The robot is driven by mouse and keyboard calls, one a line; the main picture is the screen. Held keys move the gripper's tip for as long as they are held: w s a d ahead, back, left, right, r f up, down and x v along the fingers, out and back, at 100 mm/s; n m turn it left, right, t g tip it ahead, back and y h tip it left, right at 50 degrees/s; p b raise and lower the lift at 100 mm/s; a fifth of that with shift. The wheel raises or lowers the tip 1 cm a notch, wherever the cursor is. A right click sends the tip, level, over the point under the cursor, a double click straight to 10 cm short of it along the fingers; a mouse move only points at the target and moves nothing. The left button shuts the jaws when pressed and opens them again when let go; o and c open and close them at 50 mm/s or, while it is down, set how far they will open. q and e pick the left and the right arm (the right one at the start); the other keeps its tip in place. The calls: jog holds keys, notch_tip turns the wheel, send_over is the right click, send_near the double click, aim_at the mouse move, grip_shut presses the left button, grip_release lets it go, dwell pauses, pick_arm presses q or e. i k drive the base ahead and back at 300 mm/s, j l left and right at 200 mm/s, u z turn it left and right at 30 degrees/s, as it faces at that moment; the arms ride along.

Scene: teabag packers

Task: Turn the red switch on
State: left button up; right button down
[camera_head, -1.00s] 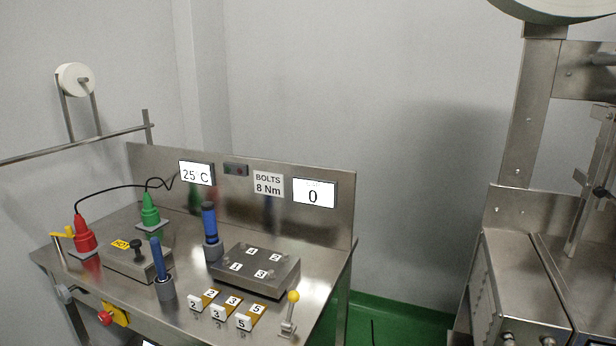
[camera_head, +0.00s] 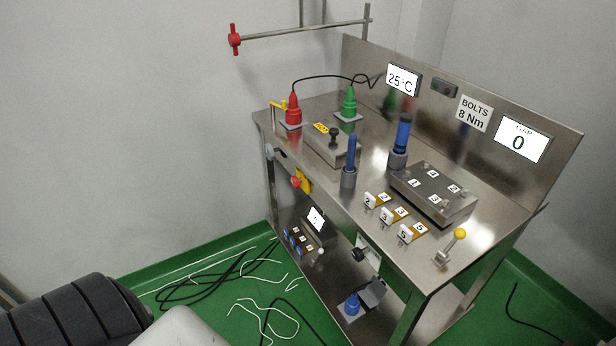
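A red rotary switch (camera_head: 296,182) sits on a yellow plate (camera_head: 305,180) on the front edge of the steel workbench (camera_head: 330,197). The knob is small in view, so I cannot tell its exact setting. Neither of my grippers shows in the head view, and nothing is touching the switch.
The bench top holds a red cone-shaped plug (camera_head: 293,108), a green one (camera_head: 350,103), blue-handled tools (camera_head: 402,135), a numbered block (camera_head: 432,192) and a yellow-knobbed lever (camera_head: 459,234). Loose cables (camera_head: 205,285) lie on the green floor. A red-ended bar (camera_head: 234,39) stands behind.

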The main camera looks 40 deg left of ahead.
aim_at(295, 182)
jog(key=u, duration=1.3)
jog(key=i+j+z, duration=0.1)
